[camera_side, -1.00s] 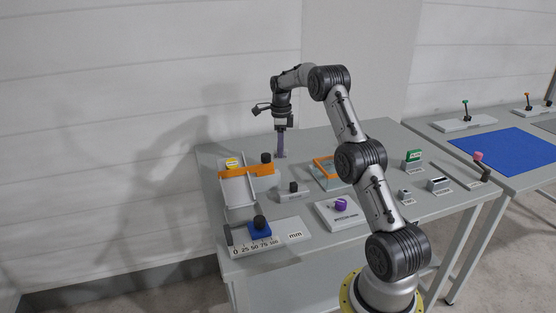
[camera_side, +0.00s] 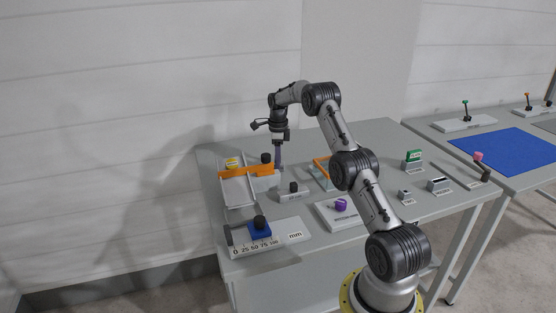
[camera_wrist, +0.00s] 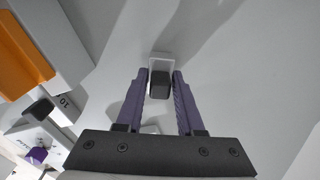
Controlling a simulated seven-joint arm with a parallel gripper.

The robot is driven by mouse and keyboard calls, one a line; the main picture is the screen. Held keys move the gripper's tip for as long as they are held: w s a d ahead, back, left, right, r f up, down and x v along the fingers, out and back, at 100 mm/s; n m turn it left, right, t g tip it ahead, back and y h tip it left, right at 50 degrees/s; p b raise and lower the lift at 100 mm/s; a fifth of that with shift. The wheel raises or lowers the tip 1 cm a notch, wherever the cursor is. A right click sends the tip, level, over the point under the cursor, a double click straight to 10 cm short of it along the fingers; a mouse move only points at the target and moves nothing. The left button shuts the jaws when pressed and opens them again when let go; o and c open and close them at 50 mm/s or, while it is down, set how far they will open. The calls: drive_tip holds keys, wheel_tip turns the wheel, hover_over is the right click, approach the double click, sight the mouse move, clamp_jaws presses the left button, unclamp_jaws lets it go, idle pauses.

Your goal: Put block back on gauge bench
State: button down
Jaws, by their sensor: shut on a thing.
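My gripper (camera_side: 279,168) is low over the back left of the grey table, just right of an orange bar with a black knob. In the wrist view its two purple fingers (camera_wrist: 160,88) are shut on a small dark block (camera_wrist: 160,84). The block lies between the fingertips, in line with a small white pad (camera_wrist: 162,60); whether they touch cannot be told. In the side view the block is too small to make out. A grey plate with a dark upright block (camera_side: 293,187) stands in front of my gripper.
The orange bar (camera_side: 259,170) and its sloping tray stand close left. A blue slider (camera_side: 260,231) sits on a millimetre scale in front. A plate with a purple knob (camera_side: 341,205) and an orange frame (camera_side: 320,166) are to the right. Bare table lies behind.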

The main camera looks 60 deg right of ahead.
drive_tip(key=c, duration=0.5)
unclamp_jaws()
drive_tip(key=shift+f, duration=0.1)
wheel_tip(320, 180, up, 12)
drive_tip(key=s+a+r+n+t+h, duration=0.1)
drive_tip(key=a+r+n, duration=0.55)
drive_tip(key=a, duration=0.35)
drive_tip(key=s+a+r+n+t, duration=0.1)
drive_tip(key=a+r+n, duration=0.5)
drive_tip(key=a, duration=0.4)
drive_tip(key=s+a+r+n+t, duration=0.2)
drive_tip(key=s+a+r+n, duration=0.1)
drive_tip(key=s+a+n, duration=1.15)
drive_tip(key=s+a+f+n, duration=0.1)
drive_tip(key=s+a+f, duration=0.1)
drive_tip(key=s, duration=0.1)
drive_tip(key=s+a+f+n+t, duration=0.1)
drive_tip(key=s+a+f+n, duration=0.1)
drive_tip(key=s, duration=0.2)
drive_tip(key=s+a+f+n+y, duration=0.1)
drive_tip(key=s+a+f, duration=0.1)
drive_tip(key=s, duration=0.2)
drive_tip(key=shift+a+f+t, duration=0.25)
drive_tip(key=shift+f+t, duration=0.05)
